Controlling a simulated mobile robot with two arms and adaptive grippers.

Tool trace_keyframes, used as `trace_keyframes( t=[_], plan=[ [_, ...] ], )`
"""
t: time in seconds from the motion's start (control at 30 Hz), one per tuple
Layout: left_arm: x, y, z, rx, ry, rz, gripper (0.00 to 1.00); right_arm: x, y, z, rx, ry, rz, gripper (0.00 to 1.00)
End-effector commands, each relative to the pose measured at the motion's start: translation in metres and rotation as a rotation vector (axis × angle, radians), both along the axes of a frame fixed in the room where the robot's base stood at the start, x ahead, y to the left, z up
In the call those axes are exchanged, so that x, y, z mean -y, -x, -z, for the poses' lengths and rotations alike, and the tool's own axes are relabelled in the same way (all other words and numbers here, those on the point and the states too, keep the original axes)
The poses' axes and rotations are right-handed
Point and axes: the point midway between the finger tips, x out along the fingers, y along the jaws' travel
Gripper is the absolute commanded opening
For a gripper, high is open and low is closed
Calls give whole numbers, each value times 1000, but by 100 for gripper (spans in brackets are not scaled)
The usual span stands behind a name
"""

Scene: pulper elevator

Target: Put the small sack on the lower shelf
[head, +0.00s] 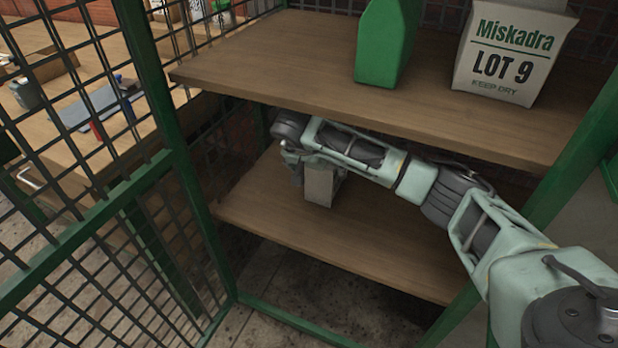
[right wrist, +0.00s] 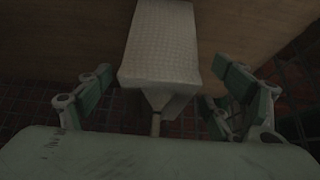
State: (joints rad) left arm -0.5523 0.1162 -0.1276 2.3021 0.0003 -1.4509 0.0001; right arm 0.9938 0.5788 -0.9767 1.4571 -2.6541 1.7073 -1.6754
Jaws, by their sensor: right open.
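The small sack (head: 319,186), pale and boxy, stands on the lower shelf (head: 300,232), towards its left part. My right arm reaches in between the two shelves, and my right gripper (head: 297,165) is at the sack's upper left, partly hidden by my own wrist. In the right wrist view the sack (right wrist: 160,45) shows with a woven surface and a narrowed, tied end towards me. The fingers of my right gripper (right wrist: 157,100) are spread apart on either side of it, with gaps to both. My left gripper is in neither view.
The upper shelf (head: 260,70) lies close above my right arm. It bears a green container (head: 385,40) and a large printed sack (head: 510,50). A green-framed mesh door (head: 95,170) stands at the left, before a workbench (head: 60,140). The lower shelf's front is clear.

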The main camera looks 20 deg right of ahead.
Motion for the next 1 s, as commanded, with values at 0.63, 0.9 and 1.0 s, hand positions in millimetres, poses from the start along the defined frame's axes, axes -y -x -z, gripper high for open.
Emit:
trace_keyframes(
  t=[0.63,0.9,1.0],
  plan=[
    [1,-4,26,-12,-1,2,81,-58,50,0,0,1,1,85],
    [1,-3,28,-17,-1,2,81,-65,52,6,-15,-37,6,85],
    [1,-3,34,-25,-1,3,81,-88,62,27,-70,-166,36,85]
  ],
)
